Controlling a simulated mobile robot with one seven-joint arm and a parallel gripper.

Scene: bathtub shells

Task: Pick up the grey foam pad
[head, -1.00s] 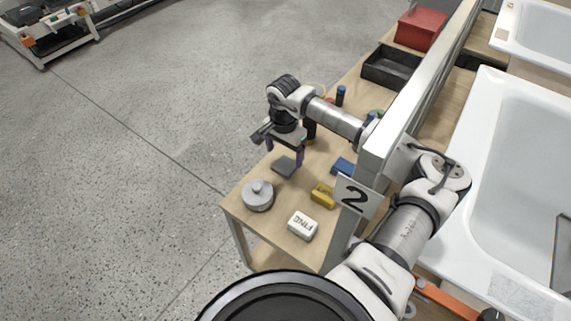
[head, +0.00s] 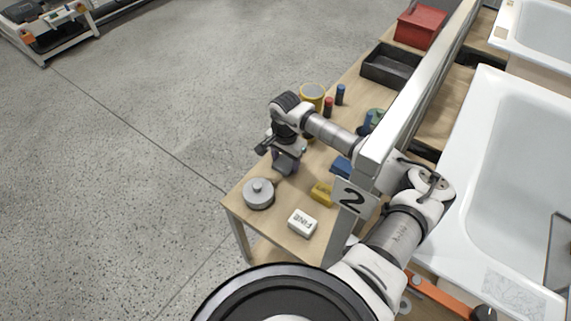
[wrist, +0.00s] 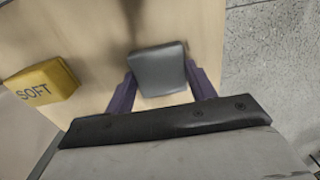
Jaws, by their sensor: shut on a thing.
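The grey foam pad (wrist: 160,70) is a dark grey block between the two purple fingers of my gripper (wrist: 162,88) in the wrist view. The fingers press on its left and right sides. In the head view my gripper (head: 285,165) is low over the wooden table, with the pad (head: 284,168) at its fingertips. I cannot tell whether the pad still touches the table.
A round grey metal piece with a knob (head: 259,193) stands near the table corner. A white block marked FINE (head: 302,222), a yellow block (head: 321,193) marked SOFT and a blue block (head: 342,166) lie nearby. A metal beam (head: 412,95) runs along the right.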

